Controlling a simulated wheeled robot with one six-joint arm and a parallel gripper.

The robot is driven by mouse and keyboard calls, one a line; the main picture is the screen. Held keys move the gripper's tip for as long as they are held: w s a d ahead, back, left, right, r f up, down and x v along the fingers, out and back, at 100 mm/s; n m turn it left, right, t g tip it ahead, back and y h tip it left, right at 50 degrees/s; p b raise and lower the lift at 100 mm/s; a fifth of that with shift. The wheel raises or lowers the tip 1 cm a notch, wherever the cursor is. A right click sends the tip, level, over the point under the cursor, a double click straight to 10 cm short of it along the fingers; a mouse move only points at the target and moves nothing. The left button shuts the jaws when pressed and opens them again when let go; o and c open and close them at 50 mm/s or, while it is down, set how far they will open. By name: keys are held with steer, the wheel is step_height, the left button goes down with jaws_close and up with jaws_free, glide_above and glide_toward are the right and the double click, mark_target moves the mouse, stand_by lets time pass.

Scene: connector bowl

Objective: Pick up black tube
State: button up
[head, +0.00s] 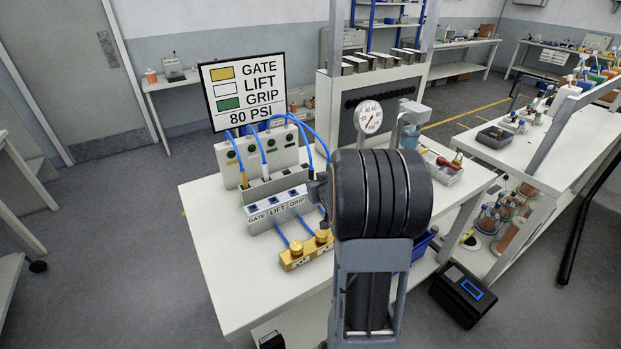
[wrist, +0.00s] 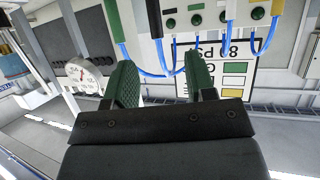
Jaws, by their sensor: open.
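A black tube end (wrist: 154,18) on a blue hose shows at the top of the wrist view, beside the pale valve block. A green tube end (wrist: 113,20) is to its left, and a yellow one (wrist: 258,11) is farther right. My gripper (wrist: 160,68) is open and empty, its two green-padded fingers apart. The black tube end appears beyond the fingertips, between them sideways, not touching. In the head view my arm covers most of my gripper, and I cannot pick out the black tube there.
A GATE/LIFT/GRIP block (head: 277,211) and a brass block (head: 306,250) sit on the white table (head: 212,245). A sign (head: 243,90) stands behind the valve block (head: 262,153). A pressure gauge (head: 369,117) and grey tray (head: 440,165) are to the right. The front left tabletop is clear.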

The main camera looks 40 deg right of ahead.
mark_target(312, 176)
steer(key=shift+t, duration=0.3)
steer(key=x, duration=0.3)
steer(key=p+x, duration=0.1)
steer(key=x, duration=0.4)
steer(key=shift+w+d+f, duration=0.1)
steer(key=shift+d+f, duration=0.05)
steer(key=shift+d, duration=0.35)
steer(key=shift+p+x, duration=1.3)
steer(key=shift+x, duration=1.65)
steer(key=shift+f, duration=0.1)
jaws_close()
